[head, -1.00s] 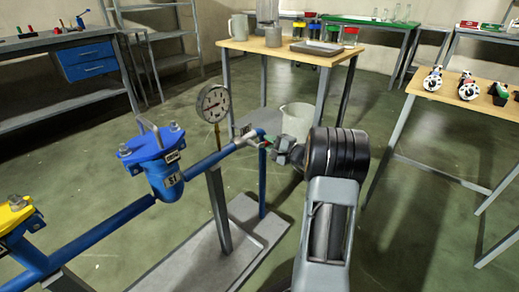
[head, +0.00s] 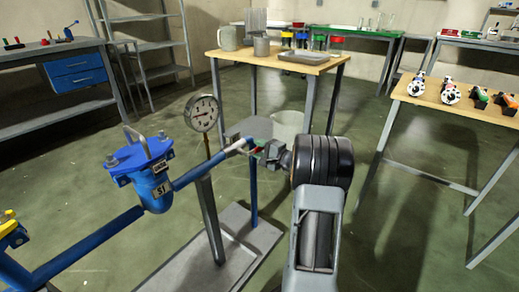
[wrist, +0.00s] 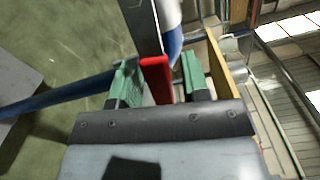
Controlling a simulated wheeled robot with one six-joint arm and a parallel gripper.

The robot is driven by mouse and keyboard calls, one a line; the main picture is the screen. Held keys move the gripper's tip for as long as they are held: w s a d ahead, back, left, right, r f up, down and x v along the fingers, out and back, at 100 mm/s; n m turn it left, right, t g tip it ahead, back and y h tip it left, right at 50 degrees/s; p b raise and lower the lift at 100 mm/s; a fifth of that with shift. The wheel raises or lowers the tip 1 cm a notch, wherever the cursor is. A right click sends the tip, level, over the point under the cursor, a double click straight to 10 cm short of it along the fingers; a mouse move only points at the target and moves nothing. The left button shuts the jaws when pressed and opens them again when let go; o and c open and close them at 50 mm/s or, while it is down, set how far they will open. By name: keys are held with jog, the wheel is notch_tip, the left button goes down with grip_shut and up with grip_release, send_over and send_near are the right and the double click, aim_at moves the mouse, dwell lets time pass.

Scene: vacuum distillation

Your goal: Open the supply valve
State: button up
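The supply valve sits at the far end of the blue pipe (head: 196,174), and its grey metal body (head: 238,145) shows in the head view. Its red handle (wrist: 157,80) stands between my gripper's green fingers in the wrist view. My gripper (head: 262,152) is at the valve in the head view. In the wrist view my gripper (wrist: 162,82) is open around the handle. The handle is close to the left finger, and I cannot tell whether they touch. A clear gap shows between the handle and the right finger.
A pressure gauge (head: 203,113) and a blue-lidded strainer (head: 143,165) stand along the pipe, left of my arm. A pale bucket (head: 288,126) is behind the gripper. A wooden table (head: 275,58) stands behind, and another table (head: 460,107) with valves is at right.

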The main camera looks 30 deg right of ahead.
jog(key=shift+o, duration=0.5)
jog(key=shift+s, duration=0.1)
jog(key=shift+s+d, duration=0.15)
jog(key=shift+s, duration=0.1)
jog(key=p+v, duration=0.4)
jog(key=v, duration=0.9)
jog(key=shift+r, duration=0.1)
